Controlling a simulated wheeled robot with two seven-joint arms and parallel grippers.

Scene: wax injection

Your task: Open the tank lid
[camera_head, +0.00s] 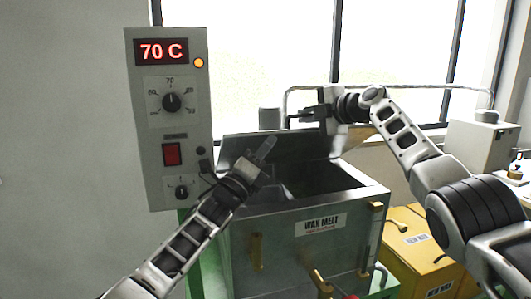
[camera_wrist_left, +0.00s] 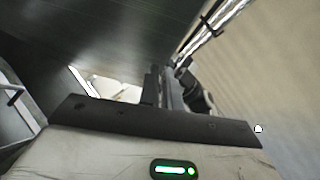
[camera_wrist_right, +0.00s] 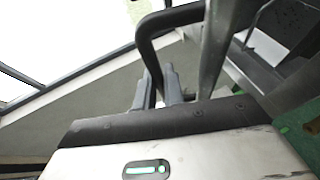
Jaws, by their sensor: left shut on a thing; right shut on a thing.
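The grey wax tank (camera_head: 270,228), labelled WAX MELT, stands in the middle of the head view. Its dark lid (camera_head: 290,147) is tilted up at the back, and part of the dark opening shows below it. My right gripper (camera_head: 306,116) is shut on the lid's black handle (camera_wrist_right: 157,28), above the lid. My left gripper (camera_head: 265,152) is at the lid's front left side, shut on the lid; the exact contact is hard to see. The lid's dark surface (camera_wrist_left: 110,40) fills the upper left of the left wrist view.
A control box (camera_head: 170,120) reading 70 C stands left of the tank. A metal pipe (camera_head: 400,87) runs behind it along the window. Yellow boxes (camera_head: 412,245) and a pale machine (camera_head: 480,145) stand at the right. A brass tap (camera_head: 320,283) sticks out in front.

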